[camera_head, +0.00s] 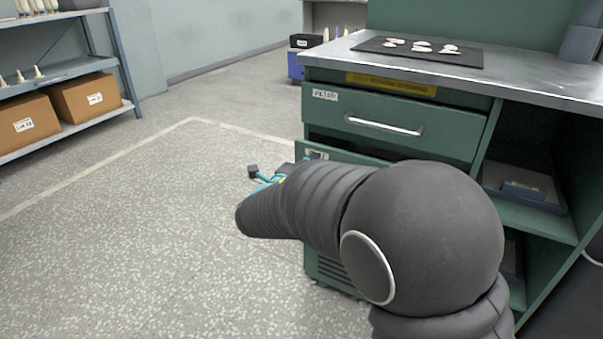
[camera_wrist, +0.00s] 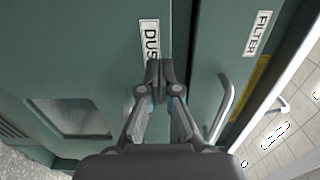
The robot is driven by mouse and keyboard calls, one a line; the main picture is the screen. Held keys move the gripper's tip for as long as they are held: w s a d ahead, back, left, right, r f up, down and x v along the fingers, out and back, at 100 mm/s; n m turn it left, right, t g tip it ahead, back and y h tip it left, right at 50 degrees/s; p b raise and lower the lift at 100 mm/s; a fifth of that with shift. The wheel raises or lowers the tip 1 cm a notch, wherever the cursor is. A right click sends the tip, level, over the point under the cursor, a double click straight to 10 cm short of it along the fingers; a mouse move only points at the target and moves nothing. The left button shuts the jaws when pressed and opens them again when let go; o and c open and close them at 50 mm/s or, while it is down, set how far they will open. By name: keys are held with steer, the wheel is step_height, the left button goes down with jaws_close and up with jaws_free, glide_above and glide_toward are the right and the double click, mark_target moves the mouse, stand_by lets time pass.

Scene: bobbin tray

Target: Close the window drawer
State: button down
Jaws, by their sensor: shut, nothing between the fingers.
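The window drawer (camera_wrist: 105,65) is a green front with a small dark window (camera_wrist: 70,117) and a white label starting "DUS" in the wrist view. In the head view its top edge (camera_head: 345,155) juts out below the upper drawer, with a dark gap behind it, so it stands partly open. My arm hides most of it there. My gripper (camera_wrist: 166,70) is shut and empty, its fingertips over the drawer front at the label. I cannot tell whether they touch it. In the head view my arm hides the fingertips.
The upper drawer (camera_head: 440,125), labelled "FILTER" with a bar handle (camera_head: 385,124), looks shut. A steel worktop (camera_head: 510,80) holds a dark mat with several pale pieces. Open shelves (camera_head: 535,215) are at right. Floor at left is clear, up to a shelf rack (camera_head: 75,70) with boxes.

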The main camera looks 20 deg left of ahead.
mark_target(321, 150)
steer(key=shift+w+d, duration=0.1)
steer(key=shift+w, duration=1)
steer(key=shift+w, duration=0.1)
steer(key=shift+w+r, duration=0.15)
steer(key=shift+w, duration=0.2)
steer(key=shift+w+d+p, duration=0.15)
steer(key=shift+w+p, duration=0.9)
steer(key=shift+w, duration=0.6)
steer(key=shift+r, duration=0.1)
